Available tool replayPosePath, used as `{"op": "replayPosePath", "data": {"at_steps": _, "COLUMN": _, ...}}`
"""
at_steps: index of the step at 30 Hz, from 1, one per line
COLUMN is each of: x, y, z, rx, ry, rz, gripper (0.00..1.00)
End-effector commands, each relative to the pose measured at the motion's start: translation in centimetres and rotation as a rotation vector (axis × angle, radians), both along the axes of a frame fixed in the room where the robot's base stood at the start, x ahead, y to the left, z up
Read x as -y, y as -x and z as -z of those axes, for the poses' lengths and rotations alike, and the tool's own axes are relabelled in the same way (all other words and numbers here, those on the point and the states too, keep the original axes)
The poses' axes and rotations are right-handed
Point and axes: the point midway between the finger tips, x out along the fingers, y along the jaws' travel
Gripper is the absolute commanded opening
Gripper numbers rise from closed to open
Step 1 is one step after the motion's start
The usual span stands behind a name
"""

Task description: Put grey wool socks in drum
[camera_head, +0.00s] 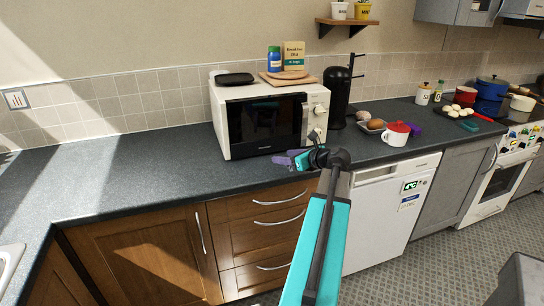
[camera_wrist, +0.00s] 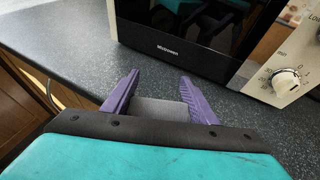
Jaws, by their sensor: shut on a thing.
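My gripper (camera_head: 284,159) is over the worktop in front of the microwave, low near the counter's front edge. In the wrist view its two purple fingers (camera_wrist: 159,80) stand apart with a plain grey piece (camera_wrist: 158,109) between them near their base. I take this to be the grey wool socks; only a small part shows, and the teal wrist hides the rest. In the head view the socks cannot be made out. A white front-panel appliance (camera_head: 372,222) stands under the counter to the right; no drum opening shows in either view.
The white microwave (camera_head: 228,125) stands right behind my gripper, its door shut. The worktop (camera_head: 130,165) on the left is clear.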

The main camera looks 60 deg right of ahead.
Motion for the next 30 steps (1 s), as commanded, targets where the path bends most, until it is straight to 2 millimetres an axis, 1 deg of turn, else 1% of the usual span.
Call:
{"op": "replayPosePath", "data": {"at_steps": 1, "x": 0.4, "y": -1.1, "z": -0.1, "rx": 0.0, "ry": 0.0, "rz": -0.003, "gripper": 0.32}}
{"op": "replayPosePath", "data": {"at_steps": 9, "x": 1.8, "y": -5.6, "z": 0.4, "rx": -0.001, "ry": 0.0, "rz": -0.003, "gripper": 0.32}}
{"op": "replayPosePath", "data": {"at_steps": 13, "x": 2.2, "y": -7.2, "z": 0.6, "rx": -0.001, "ry": 0.0, "rz": -0.002, "gripper": 0.32}}
{"op": "replayPosePath", "data": {"at_steps": 18, "x": 2.4, "y": -8.0, "z": 0.8, "rx": 0.0, "ry": 0.001, "rz": 0.0, "gripper": 0.32}}
{"op": "replayPosePath", "data": {"at_steps": 26, "x": 2.3, "y": -8.0, "z": 0.8, "rx": 0.0, "ry": 0.001, "rz": -0.001, "gripper": 0.32}}
{"op": "replayPosePath", "data": {"at_steps": 30, "x": 2.3, "y": -8.0, "z": 1.1, "rx": 0.0, "ry": -0.001, "rz": -0.002, "gripper": 0.32}}
